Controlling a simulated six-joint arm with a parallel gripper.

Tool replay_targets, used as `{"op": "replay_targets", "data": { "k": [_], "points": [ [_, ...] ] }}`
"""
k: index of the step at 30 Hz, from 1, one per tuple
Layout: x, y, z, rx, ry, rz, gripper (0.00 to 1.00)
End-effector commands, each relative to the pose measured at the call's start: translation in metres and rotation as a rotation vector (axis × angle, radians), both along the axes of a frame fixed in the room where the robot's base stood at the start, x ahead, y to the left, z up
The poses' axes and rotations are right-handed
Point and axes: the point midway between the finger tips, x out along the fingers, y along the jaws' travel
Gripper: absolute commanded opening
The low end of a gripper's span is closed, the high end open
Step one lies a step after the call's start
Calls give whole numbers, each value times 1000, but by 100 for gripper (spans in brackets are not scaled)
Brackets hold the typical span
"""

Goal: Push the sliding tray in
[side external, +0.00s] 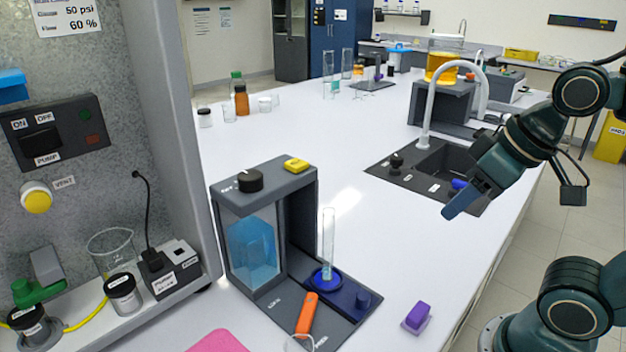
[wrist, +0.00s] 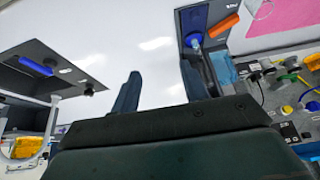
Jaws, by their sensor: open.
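The sliding tray appears to be the dark navy plate (side external: 345,298) at the foot of the grey rig (side external: 300,190). In the wrist view the rig's blue ring (wrist: 192,40) shows at the upper right, and the rig is partly hidden behind a finger. My gripper (side external: 462,203) is above the bench near the sink, well apart from the tray. Its fingers (wrist: 158,92) are spread and empty.
An orange handle (side external: 306,313) lies on the rig's base in front of the tray. A purple block (side external: 417,317) stands to the tray's right. The sink (side external: 430,165) with a tall tap is behind. The white bench between gripper and rig is clear.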

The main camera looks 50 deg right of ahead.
Motion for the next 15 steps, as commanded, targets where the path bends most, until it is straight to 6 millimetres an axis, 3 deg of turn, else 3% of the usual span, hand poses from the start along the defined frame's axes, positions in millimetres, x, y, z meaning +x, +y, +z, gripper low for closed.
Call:
{"op": "replay_targets", "data": {
  "k": [15],
  "points": [
    [46, 35, -9, 157, 225, -298, 45]
  ]
}}
